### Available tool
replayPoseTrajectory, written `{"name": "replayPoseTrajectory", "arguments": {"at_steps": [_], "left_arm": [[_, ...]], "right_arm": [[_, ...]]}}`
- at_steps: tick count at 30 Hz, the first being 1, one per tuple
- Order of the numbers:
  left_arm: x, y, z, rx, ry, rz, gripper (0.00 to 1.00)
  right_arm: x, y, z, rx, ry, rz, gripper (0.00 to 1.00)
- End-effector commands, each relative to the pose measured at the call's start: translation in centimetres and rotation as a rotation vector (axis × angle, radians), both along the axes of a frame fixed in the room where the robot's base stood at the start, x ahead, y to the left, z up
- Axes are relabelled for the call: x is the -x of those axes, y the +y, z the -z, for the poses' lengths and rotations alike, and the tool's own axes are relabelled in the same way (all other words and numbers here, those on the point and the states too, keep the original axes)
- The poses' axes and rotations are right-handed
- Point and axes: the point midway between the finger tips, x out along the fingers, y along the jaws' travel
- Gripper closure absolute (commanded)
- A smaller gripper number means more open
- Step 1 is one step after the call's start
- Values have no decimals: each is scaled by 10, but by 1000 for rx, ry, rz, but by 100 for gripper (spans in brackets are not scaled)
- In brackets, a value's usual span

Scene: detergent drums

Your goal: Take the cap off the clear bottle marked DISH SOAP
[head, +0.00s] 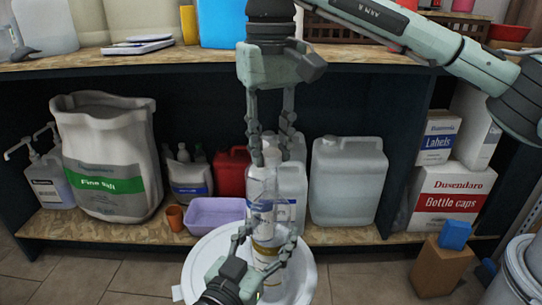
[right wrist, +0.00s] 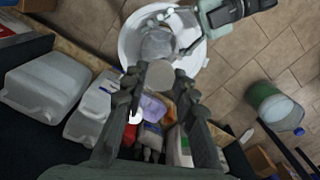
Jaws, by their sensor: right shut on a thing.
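The clear bottle (head: 262,205) with a blue and white label stands upright above the white drum lid (head: 205,262); its marking is too small to read. My right gripper (head: 271,152) reaches down from above and is shut on the pale cap (head: 271,157) at the bottle's top. In the right wrist view the cap (right wrist: 160,75) is a pale disc between the fingertips, with the clear bottle (right wrist: 157,44) beyond it. Whether cap and bottle are apart is unclear. My left gripper (head: 266,244) has its fingers on both sides of the bottle's lower end, near a gold band; its grip is unclear.
On the low shelf behind are a Fine Salt sack (head: 105,165), a lilac tub (head: 213,213), a red canister (head: 232,172) and a large white jug (head: 346,180). Bottle caps (head: 452,196) and Labels (head: 438,140) boxes stand right. A brown box (head: 440,268) is on the floor.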

Motion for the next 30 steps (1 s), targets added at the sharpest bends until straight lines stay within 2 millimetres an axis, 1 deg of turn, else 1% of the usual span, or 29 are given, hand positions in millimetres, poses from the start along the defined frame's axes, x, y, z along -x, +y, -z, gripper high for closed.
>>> {"name": "replayPoseTrajectory", "arguments": {"at_steps": [1, 3, 9, 10, 15, 16, 26, 29, 30], "left_arm": [[0, 0, 0, 0, 1, 0, 100], [0, 0, 0, 0, 1, 0, 100], [0, 0, 0, 0, 0, 0, 100], [0, 0, 0, 0, 0, 0, 38], [0, 0, 0, 0, 0, 0, 17], [0, 0, 0, 0, 0, 0, 15], [2, 1, 0, 0, 1, 0, 15], [9, 5, 1, -2, 2, 0, 15], [15, 8, 2, -2, 2, 0, 15]], "right_arm": [[0, 0, -7, 0, -1, 0, 100], [0, 0, -13, 0, -1, 1, 100], [0, 0, -15, 0, 0, 0, 100], [0, 0, -15, 0, 0, 0, 100], [0, 0, -15, 0, 0, 0, 100], [0, 0, -15, 0, 0, 0, 100], [0, 0, -15, 0, 1, 0, 100], [0, 0, -15, 0, 1, 0, 100], [0, 0, -15, 0, 1, 0, 100]]}}
